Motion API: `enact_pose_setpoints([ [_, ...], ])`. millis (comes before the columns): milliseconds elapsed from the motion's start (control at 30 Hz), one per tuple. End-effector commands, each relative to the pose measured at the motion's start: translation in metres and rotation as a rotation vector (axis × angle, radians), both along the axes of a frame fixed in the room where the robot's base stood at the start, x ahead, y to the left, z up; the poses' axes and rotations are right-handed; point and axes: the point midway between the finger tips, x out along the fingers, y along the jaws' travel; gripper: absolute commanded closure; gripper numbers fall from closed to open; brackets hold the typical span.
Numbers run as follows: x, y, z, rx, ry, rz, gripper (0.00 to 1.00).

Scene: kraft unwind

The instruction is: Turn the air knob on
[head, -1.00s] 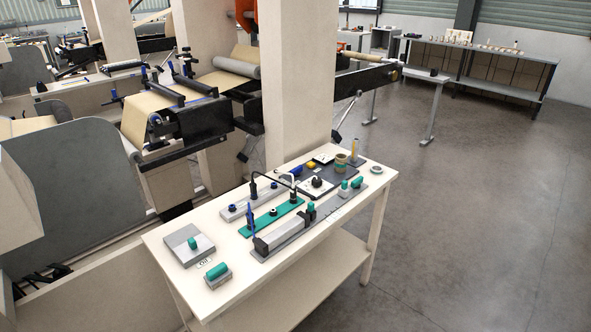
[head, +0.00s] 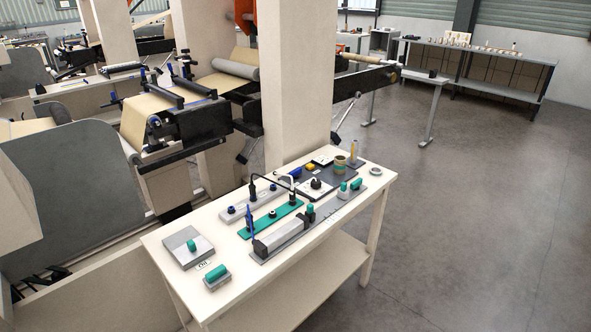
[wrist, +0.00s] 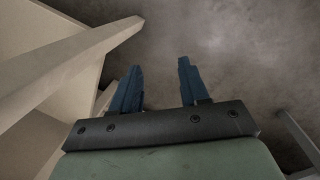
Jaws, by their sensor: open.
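My gripper (wrist: 160,66) shows in the wrist view as two blue fingers held apart, with nothing between them. Its fingers are over grey floor, away from any knob. My gripper does not show in the head view. In the head view, a black round knob (head: 316,184) sits on a white plate on the cream table (head: 330,262). A green knob (head: 191,244) stands on a grey square plate at the table's near left. Their labels are too small to read, so I cannot tell for sure which is the air knob or how it is set.
A cream column (head: 298,80) and the unwind machine stand behind. Open floor (head: 480,220) lies to the right.

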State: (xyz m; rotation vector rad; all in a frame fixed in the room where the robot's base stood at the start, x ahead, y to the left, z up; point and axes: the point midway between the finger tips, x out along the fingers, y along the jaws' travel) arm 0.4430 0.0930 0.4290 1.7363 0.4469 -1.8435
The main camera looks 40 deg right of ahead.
Motion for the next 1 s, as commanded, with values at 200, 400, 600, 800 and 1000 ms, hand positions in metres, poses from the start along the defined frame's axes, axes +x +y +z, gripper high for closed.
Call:
enact_pose_setpoints([
  [200, 0.055, 0.052, 0.015, 0.016, -0.138, 0.182, 0.55],
  [400, 0.103, 0.073, 0.033, 0.015, -0.212, 0.225, 0.55],
  [600, 0.159, 0.075, 0.058, -0.001, -0.262, 0.183, 0.55],
  [800, 0.232, 0.063, 0.1, -0.027, -0.315, 0.098, 0.55],
  [1000, 0.305, 0.044, 0.153, -0.055, -0.372, 0.005, 0.55],
])
